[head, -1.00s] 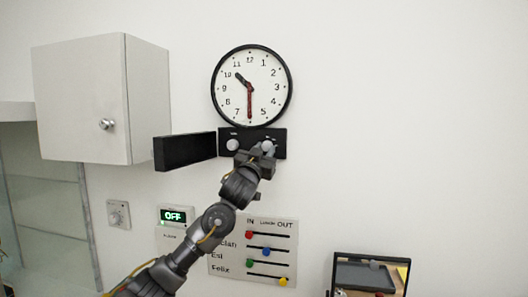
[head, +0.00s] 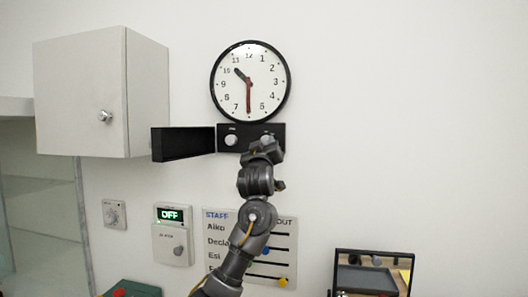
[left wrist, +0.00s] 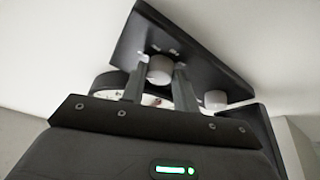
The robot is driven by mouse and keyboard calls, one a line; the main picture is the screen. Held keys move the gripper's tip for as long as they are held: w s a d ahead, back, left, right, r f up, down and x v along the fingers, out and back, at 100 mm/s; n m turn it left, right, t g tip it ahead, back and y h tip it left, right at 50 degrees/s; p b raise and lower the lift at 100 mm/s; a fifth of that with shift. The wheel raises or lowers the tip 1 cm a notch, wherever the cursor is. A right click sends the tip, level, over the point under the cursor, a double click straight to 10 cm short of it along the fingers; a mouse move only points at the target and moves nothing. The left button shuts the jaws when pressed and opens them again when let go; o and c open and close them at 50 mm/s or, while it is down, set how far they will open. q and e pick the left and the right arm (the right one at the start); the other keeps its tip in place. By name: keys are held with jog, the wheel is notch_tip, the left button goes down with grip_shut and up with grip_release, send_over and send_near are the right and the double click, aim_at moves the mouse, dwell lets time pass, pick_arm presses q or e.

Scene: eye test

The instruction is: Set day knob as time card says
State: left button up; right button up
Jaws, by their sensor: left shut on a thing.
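A black panel (head: 251,148) sits under a round wall clock (head: 262,91), its black flap (head: 183,144) swung open to the left. The panel bears two pale round knobs with labels too small to read. The left knob (head: 231,140) is free. My left gripper (head: 263,152) is at the right knob (head: 268,137), partly covering it. In the left wrist view my left gripper (left wrist: 158,80) is shut on this knob (left wrist: 160,66), one finger on each side; the other knob (left wrist: 215,99) is beside it. The clock hands show about half past ten. No readable time card shows.
A white cabinet (head: 80,95) hangs at left. Below are a dial (head: 114,214), a box with an "OFF" display (head: 173,248), and a staff board (head: 220,228) with coloured sliders, partly behind my arm. A dark-framed mirror (head: 372,258) is at lower right. The right wall is bare.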

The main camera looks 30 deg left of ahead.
pick_arm(q)
jog(key=shift+d+n+g+y, duration=0.1)
jog(key=shift+n+g+y, duration=0.5)
jog(key=shift+n, duration=0.6)
jog(key=shift+r+n, duration=0.1)
jog(key=shift+n, duration=0.2)
jog(key=o, duration=1)
jog(key=shift+c, duration=0.2)
jog(key=shift+s, duration=0.15)
jog(key=b+v, duration=0.4)
jog(key=v, duration=0.6)
jog(key=shift+d+f+b, duration=0.15)
jog(key=shift+f+b, duration=0.1)
jog(key=shift+b, duration=0.1)
jog(key=shift+s, duration=0.15)
